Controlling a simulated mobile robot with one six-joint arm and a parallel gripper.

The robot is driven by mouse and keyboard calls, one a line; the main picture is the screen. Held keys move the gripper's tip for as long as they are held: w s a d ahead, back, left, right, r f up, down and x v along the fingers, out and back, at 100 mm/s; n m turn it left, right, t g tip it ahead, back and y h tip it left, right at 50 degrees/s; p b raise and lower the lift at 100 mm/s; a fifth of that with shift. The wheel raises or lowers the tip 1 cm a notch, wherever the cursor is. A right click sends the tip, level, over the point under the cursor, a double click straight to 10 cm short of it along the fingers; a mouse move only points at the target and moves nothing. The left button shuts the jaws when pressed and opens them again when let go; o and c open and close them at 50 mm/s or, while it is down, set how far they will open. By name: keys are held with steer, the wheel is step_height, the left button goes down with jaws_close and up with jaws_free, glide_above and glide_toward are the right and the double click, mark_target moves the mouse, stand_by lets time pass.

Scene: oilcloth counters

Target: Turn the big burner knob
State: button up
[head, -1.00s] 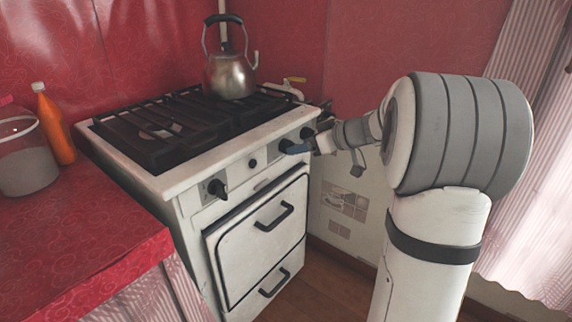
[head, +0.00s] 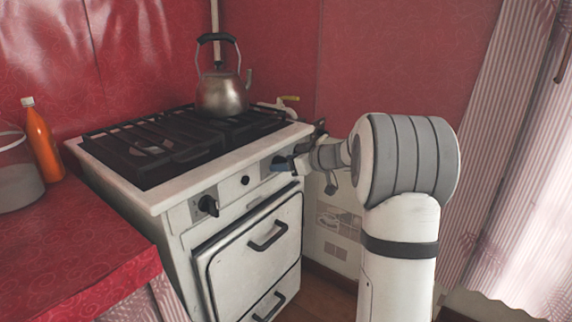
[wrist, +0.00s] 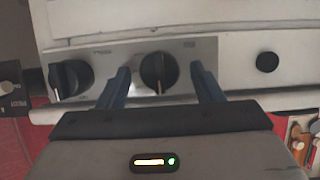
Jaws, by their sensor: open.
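The white stove (head: 250,250) has black knobs on its front panel. In the wrist view one black knob (wrist: 158,72) with a pale pointer mark lies between the two blue fingers of my gripper (wrist: 162,86). The fingers are open, with a gap on each side of the knob. A second black knob (wrist: 70,78) is to the left, outside the fingers. In the head view my gripper (head: 281,164) is at the right part of the panel, and its fingers partly hide the knobs there. Another knob (head: 208,205) is at the panel's left end. I cannot tell which knob is the big burner's.
A small black button (wrist: 267,62) is to the right in the wrist view. A metal kettle (head: 222,95) stands on the black grates (head: 150,150). An orange bottle (head: 42,140) and a clear container (head: 18,185) are on the red counter (head: 70,245).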

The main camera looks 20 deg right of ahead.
steer(key=shift+c, duration=0.2)
steer(key=c, duration=1)
steer(key=shift+o, duration=0.2)
